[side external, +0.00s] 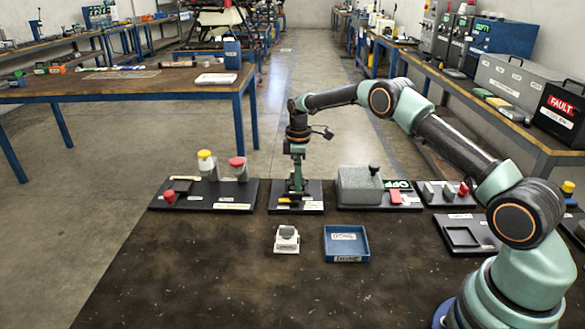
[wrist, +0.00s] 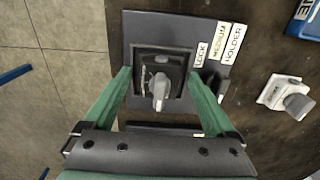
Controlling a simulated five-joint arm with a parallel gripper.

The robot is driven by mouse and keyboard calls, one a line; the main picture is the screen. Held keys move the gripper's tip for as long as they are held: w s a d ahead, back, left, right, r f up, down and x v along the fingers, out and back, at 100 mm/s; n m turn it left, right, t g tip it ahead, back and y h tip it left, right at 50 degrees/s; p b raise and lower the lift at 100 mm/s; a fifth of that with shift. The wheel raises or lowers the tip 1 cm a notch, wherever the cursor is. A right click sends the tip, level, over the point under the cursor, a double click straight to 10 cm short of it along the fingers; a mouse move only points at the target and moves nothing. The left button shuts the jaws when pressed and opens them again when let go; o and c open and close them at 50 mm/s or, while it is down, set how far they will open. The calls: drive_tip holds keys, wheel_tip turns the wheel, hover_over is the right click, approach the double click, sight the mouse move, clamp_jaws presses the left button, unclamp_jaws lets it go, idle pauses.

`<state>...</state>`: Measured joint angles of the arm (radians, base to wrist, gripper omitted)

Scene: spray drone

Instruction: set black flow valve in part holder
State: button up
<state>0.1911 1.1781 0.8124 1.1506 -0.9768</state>
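My gripper (side external: 297,181) is over the dark plate of the part holder (side external: 312,205). In the wrist view its two green fingers (wrist: 159,74) are spread wide, one on either side of a square black piece (wrist: 145,58) with a grey knob-like part (wrist: 160,90) on it. This may be the black flow valve in the holder; I cannot tell where valve ends and holder begins. Labels on the holder plate (wrist: 140,27) read LOCK, MEDIUM and HOLDER. Whether the fingertips touch the black piece is unclear.
A white block with a grey top (side external: 287,239) stands in front of the holder, beside a blue tray (side external: 346,259). A plate with red and yellow knobs (side external: 203,200) is at left. A grey box (side external: 360,187) stands at right. The front of the dark table (side external: 200,290) is clear.

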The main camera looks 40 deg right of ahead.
drive_tip(key=s+a+r+m+t, duration=0.1)
drive_tip(key=s+a+r, duration=0.1)
drive_tip(key=r, duration=0.9)
drive_tip(key=s+a+r+m, duration=0.1)
drive_tip(key=s+r, duration=0.1)
drive_tip(key=r, duration=0.8)
drive_tip(key=s+a+r+m+t, duration=0.2)
drive_tip(key=s+a+r, duration=0.1)
drive_tip(key=s, duration=0.5)
drive_tip(key=s+a+r+m+t, duration=0.1)
drive_tip(key=s+a+r+m, duration=0.15)
drive_tip(key=s, duration=0.45)
drive_tip(key=s+a+f+m+t, duration=0.1)
drive_tip(key=s+f, duration=0.3)
drive_tip(key=s, duration=0.4)
drive_tip(key=shift+s+a+m+t, duration=0.3)
drive_tip(key=shift+s+a+m, duration=0.1)
drive_tip(key=shift+a+m, duration=0.35)
